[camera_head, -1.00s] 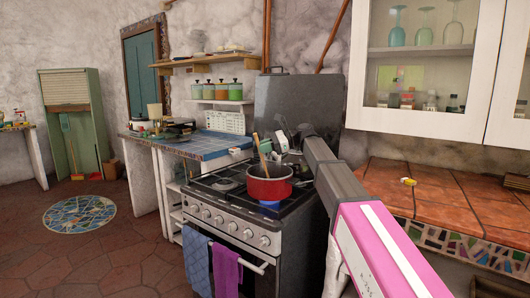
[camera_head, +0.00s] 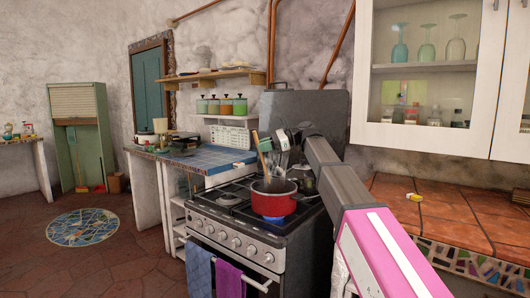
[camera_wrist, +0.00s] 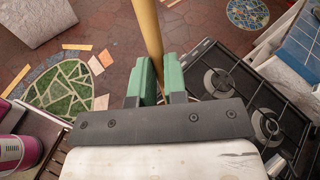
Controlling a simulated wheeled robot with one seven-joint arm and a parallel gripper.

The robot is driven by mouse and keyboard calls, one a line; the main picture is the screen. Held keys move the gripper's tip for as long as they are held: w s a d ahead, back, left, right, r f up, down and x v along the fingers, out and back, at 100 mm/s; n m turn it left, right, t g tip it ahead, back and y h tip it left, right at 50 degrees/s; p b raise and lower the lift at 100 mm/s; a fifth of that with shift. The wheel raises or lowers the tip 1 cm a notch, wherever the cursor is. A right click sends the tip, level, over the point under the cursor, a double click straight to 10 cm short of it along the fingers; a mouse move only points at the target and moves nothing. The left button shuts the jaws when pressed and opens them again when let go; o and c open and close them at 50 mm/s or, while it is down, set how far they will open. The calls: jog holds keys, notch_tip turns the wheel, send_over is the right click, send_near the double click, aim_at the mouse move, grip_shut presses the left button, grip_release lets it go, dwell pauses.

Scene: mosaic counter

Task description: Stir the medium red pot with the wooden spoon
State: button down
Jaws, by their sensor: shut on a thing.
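The red pot (camera_head: 268,207) stands on a front burner of the stove, with a blue flame under it in the head view. My gripper (camera_head: 268,144) is above the pot, shut on the wooden spoon (camera_head: 257,142). The spoon is tilted, and its lower end reaches down to the pot's rim. I cannot tell whether its tip is inside the pot. In the wrist view the green fingers of my gripper (camera_wrist: 160,84) close around the spoon's handle (camera_wrist: 148,28).
The black stove top (camera_wrist: 240,95) has free burners beside the pot. A blue-tiled counter (camera_head: 205,158) with pans lies left of the stove. A terracotta-tiled counter (camera_head: 455,222) is at the right, under a glass cabinet (camera_head: 425,90). Towels (camera_head: 199,270) hang on the oven front.

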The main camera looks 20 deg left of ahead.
notch_tip(320, 180, up, 5)
jog(key=shift+s+a, duration=0.1)
jog(key=shift+s, duration=0.05)
dwell(0.6)
dwell(0.4)
